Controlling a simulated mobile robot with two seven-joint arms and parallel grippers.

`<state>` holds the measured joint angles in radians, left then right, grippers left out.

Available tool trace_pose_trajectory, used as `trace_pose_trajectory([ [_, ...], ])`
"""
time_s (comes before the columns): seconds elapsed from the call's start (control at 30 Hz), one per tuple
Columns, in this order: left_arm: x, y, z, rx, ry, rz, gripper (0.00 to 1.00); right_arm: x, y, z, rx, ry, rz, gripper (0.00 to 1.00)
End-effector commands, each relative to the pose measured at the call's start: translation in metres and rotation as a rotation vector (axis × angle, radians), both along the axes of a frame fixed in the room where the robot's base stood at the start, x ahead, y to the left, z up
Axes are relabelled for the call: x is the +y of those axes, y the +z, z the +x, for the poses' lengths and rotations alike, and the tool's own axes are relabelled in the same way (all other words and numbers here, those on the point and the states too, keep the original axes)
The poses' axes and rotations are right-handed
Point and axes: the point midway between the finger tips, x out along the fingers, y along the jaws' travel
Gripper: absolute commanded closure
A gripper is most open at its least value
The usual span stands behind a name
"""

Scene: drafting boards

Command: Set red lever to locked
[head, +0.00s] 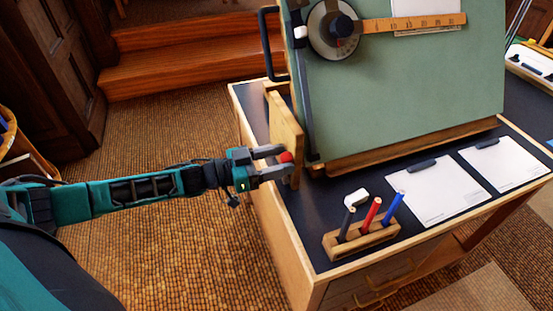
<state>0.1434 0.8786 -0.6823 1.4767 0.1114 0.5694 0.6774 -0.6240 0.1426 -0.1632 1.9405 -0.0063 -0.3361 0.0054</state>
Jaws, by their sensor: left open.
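The red lever shows as a small round red knob (286,157) beside the wooden side support (284,130) of the green drafting board (400,90). My left gripper (280,161) comes in from the left and is open, with its two fingers on either side of the red knob. I cannot tell whether the fingers touch it. The lever's shaft and any lock marking are hidden or too small to see. My right gripper is not in view.
A wooden pen holder (361,240) with several pens stands at the desk's front. Two clipboards (433,190) (505,163) lie to the right. A dark handle (266,45) sticks out at the board's left edge. The floor left of the desk is clear up to wooden steps (185,60).

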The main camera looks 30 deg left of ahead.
Motion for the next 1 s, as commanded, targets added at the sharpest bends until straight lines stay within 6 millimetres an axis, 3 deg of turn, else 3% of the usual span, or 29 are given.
trace_pose_trajectory([
  [0.17,0.0001,-0.0001,-0.0001,0.0,0.0,0.0,0.45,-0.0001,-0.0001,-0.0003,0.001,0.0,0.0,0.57],
  [0.73,0.0003,0.0,-0.0004,0.0,0.0,0.0,0.99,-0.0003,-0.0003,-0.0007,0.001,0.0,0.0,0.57],
  [1.0,0.0003,0.0,-0.0004,0.0,0.0,0.0,1.0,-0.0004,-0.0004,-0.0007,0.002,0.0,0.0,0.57],
])
